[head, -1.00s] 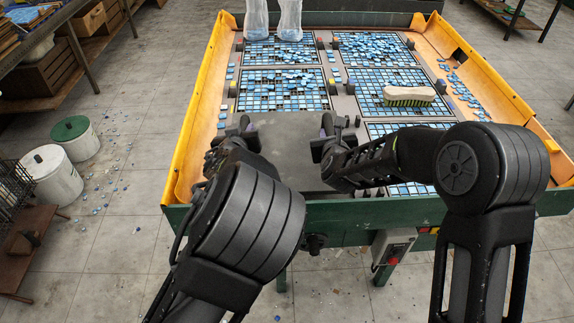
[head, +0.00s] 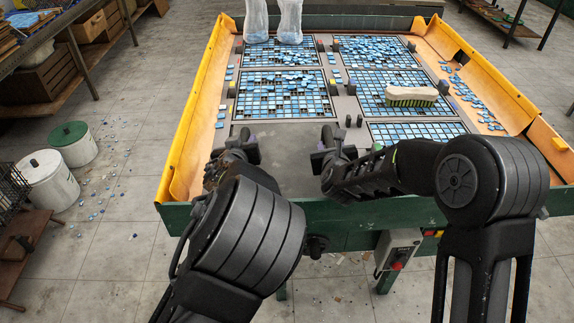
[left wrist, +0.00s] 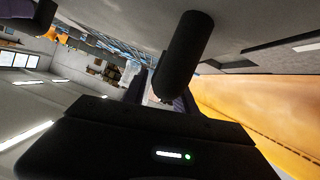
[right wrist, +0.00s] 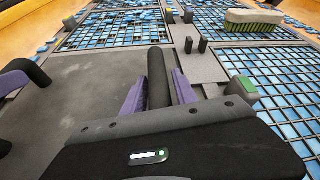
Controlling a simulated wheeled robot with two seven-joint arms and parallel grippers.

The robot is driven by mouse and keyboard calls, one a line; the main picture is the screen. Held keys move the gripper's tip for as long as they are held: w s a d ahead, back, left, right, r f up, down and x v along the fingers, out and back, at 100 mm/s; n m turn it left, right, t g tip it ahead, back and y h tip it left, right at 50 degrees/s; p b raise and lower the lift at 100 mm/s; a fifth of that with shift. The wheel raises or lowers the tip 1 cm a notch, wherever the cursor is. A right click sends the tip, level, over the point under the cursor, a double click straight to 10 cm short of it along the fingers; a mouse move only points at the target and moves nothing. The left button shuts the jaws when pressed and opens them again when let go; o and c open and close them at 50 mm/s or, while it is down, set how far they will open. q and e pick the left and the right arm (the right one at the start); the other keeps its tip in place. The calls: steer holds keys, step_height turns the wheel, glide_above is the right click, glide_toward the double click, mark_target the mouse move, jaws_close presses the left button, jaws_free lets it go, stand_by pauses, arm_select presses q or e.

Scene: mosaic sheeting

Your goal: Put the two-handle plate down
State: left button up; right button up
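The two-handle plate (head: 292,165) is a flat dark grey sheet over the near left part of the table; it also fills the left of the right wrist view (right wrist: 85,85). Its black right handle (right wrist: 157,78) lies between the purple fingers of my right gripper (right wrist: 160,85), with a narrow gap showing beside it. My right gripper (head: 333,148) looks open around it. My left gripper (head: 238,150) is at the left handle (left wrist: 188,55), fingers apart on either side of its lower end. I cannot see the plate's underside or its contact with the table.
Blue tile grids (head: 283,92) lie beyond the plate and to its right (head: 415,132). A brush (head: 411,97) rests on the right grid. Two small black pegs (right wrist: 195,46) stand beyond the plate's right corner. Yellow side walls (head: 190,130) and a green front rail (head: 350,212) bound the table.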

arm_select(q)
steer(key=shift+o, duration=0.9)
arm_select(e)
steer(key=shift+o, duration=1)
arm_select(q)
step_height(320, 180, up, 10)
arm_select(e)
steer(key=shift+v, duration=3.75)
steer(key=shift+r, duration=0.1)
